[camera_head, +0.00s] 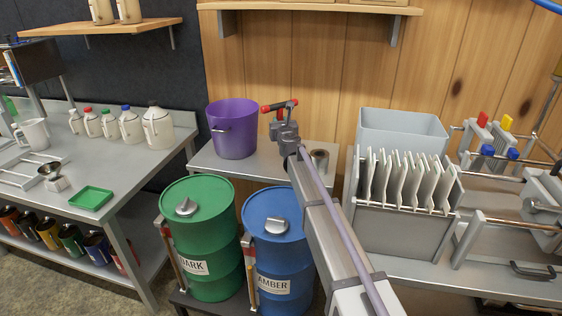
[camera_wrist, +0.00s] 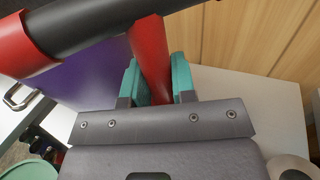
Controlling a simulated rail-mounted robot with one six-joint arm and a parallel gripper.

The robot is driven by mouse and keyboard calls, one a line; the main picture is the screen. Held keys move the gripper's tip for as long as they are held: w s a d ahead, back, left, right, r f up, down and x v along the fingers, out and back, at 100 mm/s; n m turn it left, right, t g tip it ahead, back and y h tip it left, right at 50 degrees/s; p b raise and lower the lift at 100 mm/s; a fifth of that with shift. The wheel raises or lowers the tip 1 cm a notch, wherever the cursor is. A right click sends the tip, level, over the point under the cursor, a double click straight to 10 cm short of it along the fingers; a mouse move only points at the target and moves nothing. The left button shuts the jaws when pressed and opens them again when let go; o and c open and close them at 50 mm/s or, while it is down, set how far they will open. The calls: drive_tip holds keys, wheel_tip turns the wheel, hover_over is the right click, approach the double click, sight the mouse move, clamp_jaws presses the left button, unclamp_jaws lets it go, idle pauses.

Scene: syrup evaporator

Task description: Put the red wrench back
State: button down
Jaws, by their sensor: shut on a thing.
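The red wrench (camera_head: 279,105) is a T-shaped tool with a black crossbar with red ends and a red shank. My gripper (camera_head: 285,126) holds it up above the small steel table, to the right of the purple bucket. In the wrist view, the teal fingertips of my gripper (camera_wrist: 158,84) are shut on the red shank of the wrench (camera_wrist: 150,48), and its crossbar runs across the upper left. The far end of the shank is hidden behind my gripper.
A purple bucket (camera_head: 233,130) stands close left of my gripper. A grey cylinder (camera_head: 320,160) sits on the table (camera_head: 205,160). Green (camera_head: 203,235) and blue (camera_head: 277,250) barrels stand in front. A plate rack (camera_head: 400,225) and grey bin (camera_head: 400,128) are at right.

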drive_tip(key=shift+d+h, duration=0.3)
drive_tip(key=shift+f, duration=0.2)
wheel_tip(320, 180, down, 10)
drive_tip(key=b, duration=1)
drive_tip(key=shift+f+b, duration=0.1)
drive_tip(key=shift+b, duration=0.2)
drive_tip(key=shift+r+p, duration=0.3)
drive_tip(key=shift+f, duration=0.2)
drive_tip(key=c, duration=0.9)
unclamp_jaws()
drive_tip(key=shift+c, duration=0.2)
drive_tip(key=shift+r, duration=0.2)
drive_tip(key=s, duration=0.4)
drive_tip(key=s+d, duration=0.1)
drive_tip(key=s, duration=0.3)
drive_tip(key=s+d, duration=0.1)
drive_tip(key=s, duration=0.3)
drive_tip(key=shift+w+a, duration=0.1)
